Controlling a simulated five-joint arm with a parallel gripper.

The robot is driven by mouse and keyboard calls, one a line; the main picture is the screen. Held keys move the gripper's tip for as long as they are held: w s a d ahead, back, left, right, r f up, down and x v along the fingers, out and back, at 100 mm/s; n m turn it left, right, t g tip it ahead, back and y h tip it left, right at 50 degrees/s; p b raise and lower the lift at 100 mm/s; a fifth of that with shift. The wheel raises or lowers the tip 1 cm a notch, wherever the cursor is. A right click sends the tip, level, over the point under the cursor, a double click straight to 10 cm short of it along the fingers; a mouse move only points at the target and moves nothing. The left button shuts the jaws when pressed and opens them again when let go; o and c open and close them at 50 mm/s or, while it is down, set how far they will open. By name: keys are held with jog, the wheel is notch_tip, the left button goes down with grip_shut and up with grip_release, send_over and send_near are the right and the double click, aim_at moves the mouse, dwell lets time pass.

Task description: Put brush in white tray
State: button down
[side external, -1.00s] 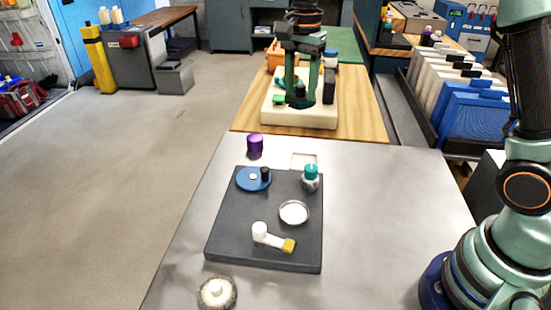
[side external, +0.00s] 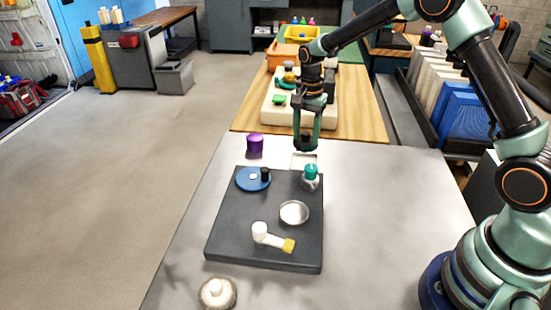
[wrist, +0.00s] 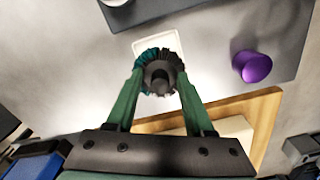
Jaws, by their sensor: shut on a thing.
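My gripper (side external: 306,142) is shut on a dark round brush with teal bristles, which shows between the green fingers in the wrist view as the brush (wrist: 160,74). The brush is seen end-on, and its far side is hidden. The small white tray (wrist: 143,46) is a shallow square, partly covered by the brush in the wrist view. In the side view the white tray (side external: 304,157) lies on the grey table just below my gripper, behind the dark slab. The brush appears above the tray; the exact gap cannot be told.
The dark slab (side external: 232,226) carries a blue disc (side external: 252,180), a teal-topped bottle (side external: 310,177), a metal dish (side external: 294,213) and a white-and-yellow piece (side external: 271,239). A purple cylinder (side external: 255,146) stands left of the tray. A round white-knobbed brush (side external: 217,293) lies in front.

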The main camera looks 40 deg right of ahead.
jog(key=shift+f, duration=2.7)
jog(key=shift+c, duration=1.4)
grip_release()
jog(key=shift+f, duration=0.1)
